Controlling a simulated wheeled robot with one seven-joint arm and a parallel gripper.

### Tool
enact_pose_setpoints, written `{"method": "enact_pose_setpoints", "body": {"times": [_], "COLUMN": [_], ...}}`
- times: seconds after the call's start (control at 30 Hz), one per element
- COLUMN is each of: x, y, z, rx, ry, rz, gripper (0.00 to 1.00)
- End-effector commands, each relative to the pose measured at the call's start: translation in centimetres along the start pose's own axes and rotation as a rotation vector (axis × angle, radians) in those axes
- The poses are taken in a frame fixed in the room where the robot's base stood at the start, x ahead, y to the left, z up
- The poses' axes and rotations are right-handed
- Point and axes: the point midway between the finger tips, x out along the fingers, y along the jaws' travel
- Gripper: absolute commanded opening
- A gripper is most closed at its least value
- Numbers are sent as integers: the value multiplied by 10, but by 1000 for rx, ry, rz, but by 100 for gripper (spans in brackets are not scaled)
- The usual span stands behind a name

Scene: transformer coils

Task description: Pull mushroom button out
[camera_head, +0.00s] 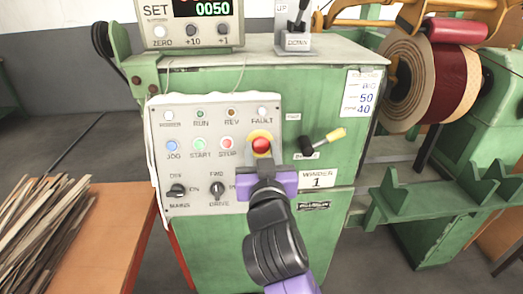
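The red mushroom button (261,145) sits on a yellow surround (258,135) at the right side of the grey control panel (160,140). My gripper (263,165) is in front of the panel, just below the button in the picture, and its end reaches up to the button's lower edge. My purple and black wrist hides the lower part of the surround and some of the panel. The fingers are too small and hidden to tell whether they are apart or touch the button.
The panel also carries a blue JOG button (172,146), a red STOP button (226,143) and a DRIVE switch (217,190). A yellow-tipped lever (325,140) sticks out to the right. An orange table (110,235) with strips stands at left.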

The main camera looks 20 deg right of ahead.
Motion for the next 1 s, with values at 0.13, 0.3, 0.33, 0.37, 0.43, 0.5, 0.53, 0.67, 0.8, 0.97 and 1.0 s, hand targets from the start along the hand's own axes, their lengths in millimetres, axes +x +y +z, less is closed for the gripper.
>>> {"method": "enact_pose_setpoints", "body": {"times": [0.13,0.3,0.33,0.37,0.43,0.5,0.53,0.67,0.8,0.97,1.0], "x": [0,0,0,0,-2,-8,-10,-11,-12,-11,-11], "y": [0,0,0,0,0,0,0,0,0,0,0], "z": [0,0,0,0,0,-3,-3,-4,-4,-4,-4], "rx": [0,0,0,0,0,0,0,-1,-1,-1,-1], "ry": [0,0,0,0,0,0,0,-1,-1,0,0], "rz": [0,0,0,0,0,-1,-1,0,0,0,0], "gripper": [5,0,0,0,0,0,0,0,43,58,58]}}
